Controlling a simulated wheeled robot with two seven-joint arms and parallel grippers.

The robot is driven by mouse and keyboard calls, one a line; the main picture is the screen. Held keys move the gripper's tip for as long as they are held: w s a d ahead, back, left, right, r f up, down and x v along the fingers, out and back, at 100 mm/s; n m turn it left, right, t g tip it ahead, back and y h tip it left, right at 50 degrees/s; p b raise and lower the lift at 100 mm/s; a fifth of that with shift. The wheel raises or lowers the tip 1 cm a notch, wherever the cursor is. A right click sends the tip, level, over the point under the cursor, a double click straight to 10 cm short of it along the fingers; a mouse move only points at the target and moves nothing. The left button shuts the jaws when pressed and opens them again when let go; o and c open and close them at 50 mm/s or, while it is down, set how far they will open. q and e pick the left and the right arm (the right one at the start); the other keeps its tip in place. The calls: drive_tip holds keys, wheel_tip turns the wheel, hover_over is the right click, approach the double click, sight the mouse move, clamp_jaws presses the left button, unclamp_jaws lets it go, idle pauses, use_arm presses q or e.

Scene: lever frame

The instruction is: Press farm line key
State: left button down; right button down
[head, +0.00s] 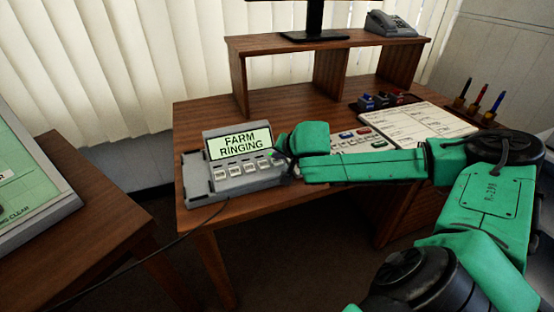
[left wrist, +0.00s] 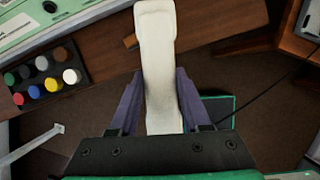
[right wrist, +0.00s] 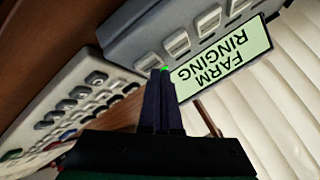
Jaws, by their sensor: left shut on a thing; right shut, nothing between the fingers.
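A grey line console (head: 197,172) sits on the desk's left end, its screen (head: 239,142) reading "FARM RINGING". A row of several pale keys (head: 249,166) lies below the screen, their labels too small to read. My right gripper (head: 287,153) is shut and empty at the console's right end. In the right wrist view its fingertips (right wrist: 163,72) are close to the end key (right wrist: 148,62), beside a small green glow; contact cannot be told. My left gripper (left wrist: 160,100) is shut on a long cream handset-like piece (left wrist: 157,40). It is outside the head view.
A button panel (head: 355,140) lies right of the console, partly behind my right arm. A white chart board (head: 425,125), pens (head: 478,97) and a raised shelf (head: 330,42) are on the desk. A second table (head: 80,200) with a green panel stands left, across a floor gap.

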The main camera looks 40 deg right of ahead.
sight(278, 163)
use_arm(q)
drive_tip(key=shift+r, duration=0.55)
use_arm(e)
drive_tip(key=shift+r, duration=0.55)
